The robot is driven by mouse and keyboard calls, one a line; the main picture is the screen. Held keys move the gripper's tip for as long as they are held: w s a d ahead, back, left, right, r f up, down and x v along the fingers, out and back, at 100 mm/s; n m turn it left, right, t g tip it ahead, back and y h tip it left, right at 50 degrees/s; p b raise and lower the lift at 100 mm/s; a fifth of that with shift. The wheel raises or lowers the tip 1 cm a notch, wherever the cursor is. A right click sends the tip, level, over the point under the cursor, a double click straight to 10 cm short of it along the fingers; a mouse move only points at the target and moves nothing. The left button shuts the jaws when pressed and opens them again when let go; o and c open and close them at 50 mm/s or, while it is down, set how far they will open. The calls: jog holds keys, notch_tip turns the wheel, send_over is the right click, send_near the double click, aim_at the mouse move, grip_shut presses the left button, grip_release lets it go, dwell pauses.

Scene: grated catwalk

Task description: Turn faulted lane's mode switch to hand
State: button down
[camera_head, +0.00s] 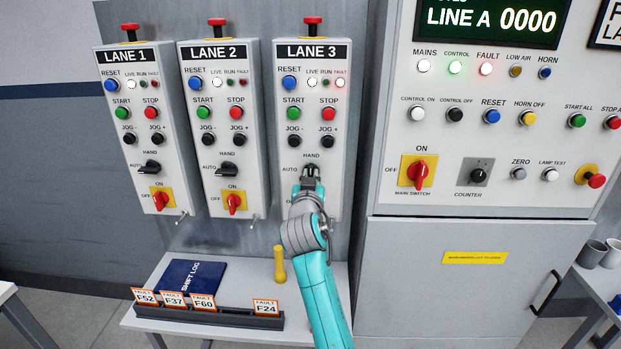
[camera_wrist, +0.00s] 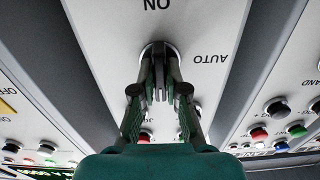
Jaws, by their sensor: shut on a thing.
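The LANE 3 box (camera_head: 262,130) has a red light (camera_head: 340,83) under FAULT that looks brighter than those on LANE 1 and LANE 2. My gripper (camera_head: 311,172) is at the LANE 3 mode switch, below the HAND label and right of AUTO. In the wrist view, which is upside down, my gripper (camera_wrist: 160,88) is shut on the dark knob of the mode switch (camera_wrist: 158,48), with AUTO printed to the right. The LANE 1 mode switch (camera_head: 150,167) and LANE 2 mode switch (camera_head: 228,169) point left toward AUTO.
A large cabinet (camera_head: 440,245) stands close on the right, with a red main switch (camera_head: 418,174). Below the lane boxes, a shelf (camera_head: 160,275) holds a blue shift log (camera_head: 190,277), a yellow object (camera_head: 280,265) and a tray of fault tags (camera_head: 230,318).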

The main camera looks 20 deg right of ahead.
jog(key=shift+f, duration=0.1)
jog(key=c, duration=1.2)
grip_release()
jog(key=shift+s, duration=0.1)
jog(key=v, duration=1.2)
